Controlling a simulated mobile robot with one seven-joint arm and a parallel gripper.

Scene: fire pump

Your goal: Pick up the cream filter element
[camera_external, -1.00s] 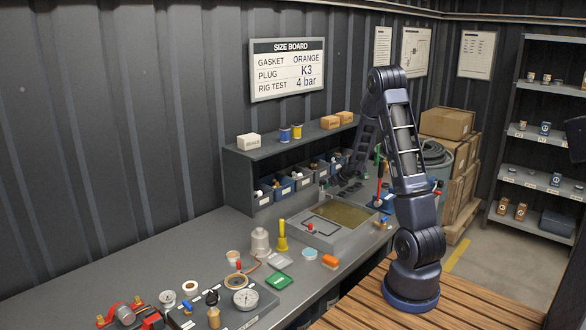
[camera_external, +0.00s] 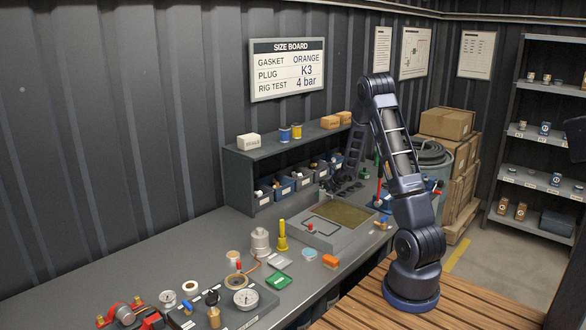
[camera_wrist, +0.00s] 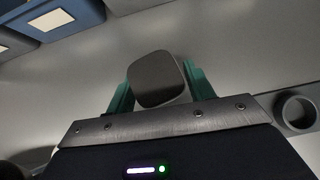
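My gripper (camera_external: 334,186) hangs low over the bench, in front of the row of small bins in the external view. In the wrist view its two green fingers (camera_wrist: 160,88) stand apart. A dark grey block with rounded corners (camera_wrist: 158,80) shows between them; I cannot tell whether they touch it. I cannot make out for certain a cream filter element. A pale cream, stepped cylinder (camera_external: 260,242) stands on the bench left of the yellow-handled tool, well away from my gripper; I cannot tell whether it is the element.
A grey ring or cup (camera_wrist: 296,111) is at right there. Gauges and fittings crowd the bench's near left.

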